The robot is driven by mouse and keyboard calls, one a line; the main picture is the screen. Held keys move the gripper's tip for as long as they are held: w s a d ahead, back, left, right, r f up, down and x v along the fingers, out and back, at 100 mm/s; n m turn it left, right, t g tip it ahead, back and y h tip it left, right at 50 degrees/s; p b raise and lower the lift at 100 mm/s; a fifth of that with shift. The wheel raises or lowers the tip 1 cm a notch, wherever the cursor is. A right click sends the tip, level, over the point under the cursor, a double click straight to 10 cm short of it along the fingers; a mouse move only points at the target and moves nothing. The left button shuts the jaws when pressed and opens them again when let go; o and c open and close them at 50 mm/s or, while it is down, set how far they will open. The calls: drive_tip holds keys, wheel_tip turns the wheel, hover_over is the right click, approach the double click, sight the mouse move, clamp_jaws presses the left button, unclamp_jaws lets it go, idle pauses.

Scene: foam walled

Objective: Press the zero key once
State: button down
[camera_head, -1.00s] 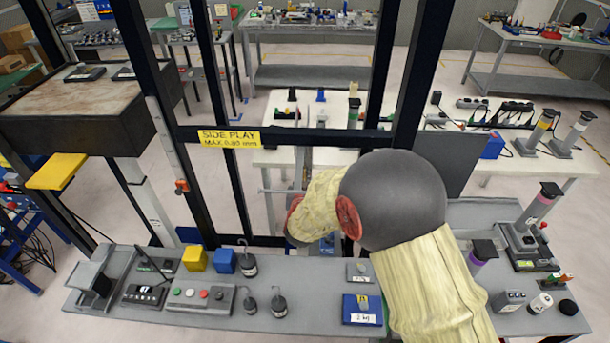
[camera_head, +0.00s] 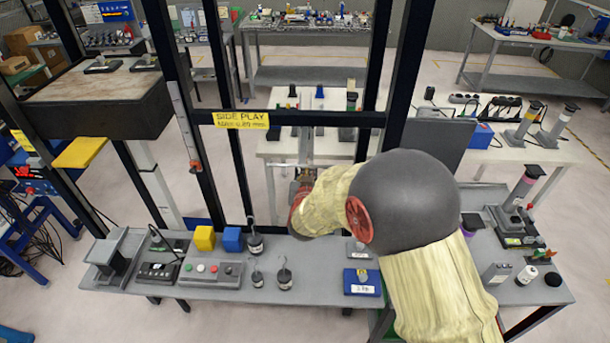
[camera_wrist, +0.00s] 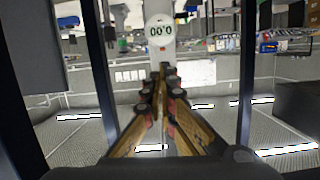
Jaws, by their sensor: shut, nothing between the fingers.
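A round white gauge with a digital display (camera_wrist: 161,30) shows at the top middle of the wrist view, its digits appearing upside down as zeros. A small orange-red spot (camera_wrist: 163,48), possibly a key, shows on its lower part. No key lettering can be read. My gripper (camera_wrist: 160,78) is shut and empty, its fingertips just below the gauge in that picture. The exact gap between tips and gauge cannot be told. In the head view my gripper (camera_head: 305,174) is by the black frame beyond the bench, partly hidden by my arm. I cannot make out the gauge there.
The black frame (camera_head: 298,118), with a yellow side-play sign (camera_head: 241,120), stands around my gripper's area. The grey bench (camera_head: 325,280) in front holds a button box (camera_head: 210,271), hooked weights (camera_head: 255,243) and a blue block (camera_head: 362,282). A white table (camera_head: 400,150) lies beyond.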

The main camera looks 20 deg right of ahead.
drive_tip(key=shift+s, duration=0.2)
idle(0.3)
